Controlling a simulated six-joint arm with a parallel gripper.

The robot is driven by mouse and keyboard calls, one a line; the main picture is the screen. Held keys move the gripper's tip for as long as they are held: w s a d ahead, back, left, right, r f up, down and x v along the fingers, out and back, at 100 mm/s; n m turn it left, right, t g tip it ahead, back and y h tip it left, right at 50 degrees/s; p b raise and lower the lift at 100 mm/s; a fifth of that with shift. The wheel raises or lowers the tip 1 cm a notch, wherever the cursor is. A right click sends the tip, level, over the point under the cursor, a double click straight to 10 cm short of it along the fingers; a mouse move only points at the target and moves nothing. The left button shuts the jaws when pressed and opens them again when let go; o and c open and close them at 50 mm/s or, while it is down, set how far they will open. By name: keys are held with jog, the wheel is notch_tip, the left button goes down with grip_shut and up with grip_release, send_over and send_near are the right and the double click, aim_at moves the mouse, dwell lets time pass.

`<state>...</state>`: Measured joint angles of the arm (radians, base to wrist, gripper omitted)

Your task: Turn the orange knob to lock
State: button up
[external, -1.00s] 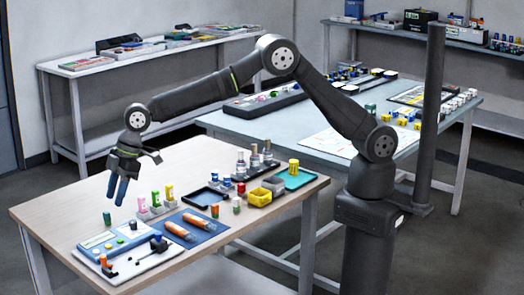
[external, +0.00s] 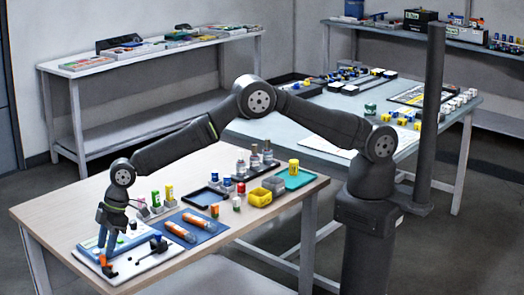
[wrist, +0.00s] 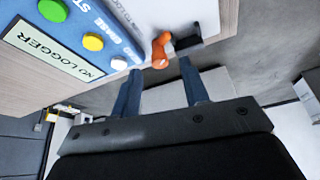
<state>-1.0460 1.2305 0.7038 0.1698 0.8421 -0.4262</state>
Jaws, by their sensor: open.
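The orange knob (external: 106,268) sits on the white board (external: 150,262) at the near left corner of the wooden table. In the wrist view the knob (wrist: 160,50) has a black part (wrist: 188,43) at its right. My gripper (external: 105,250) points down just above the knob, its blue fingers partly hiding that area. In the wrist view my gripper (wrist: 160,67) is open, and the knob shows between and just beyond the fingertips. I cannot tell whether a finger touches it.
A blue panel (wrist: 75,40) with green, yellow and white buttons lies beside the knob. A black lever-like part (external: 158,243) stands on the board to the right. A blue mat (external: 205,222) with orange-and-white tubes lies farther right. The table edge is close by.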

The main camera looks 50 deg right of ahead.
aim_at(104, 261)
jog(key=shift+x, duration=1)
grip_shut()
jog(key=shift+m, duration=0.4)
jog(key=shift+s+a+m+t+h, duration=0.15)
jog(key=shift+m+t+h, duration=0.3)
jog(key=shift+m, duration=0.9)
jog(key=shift+s+d+m+t+h, duration=0.15)
jog(key=shift+m+t, duration=0.5)
jog(key=shift+m, duration=0.7)
jog(key=shift+a, duration=0.1)
grip_release()
jog(key=shift+w, duration=0.1)
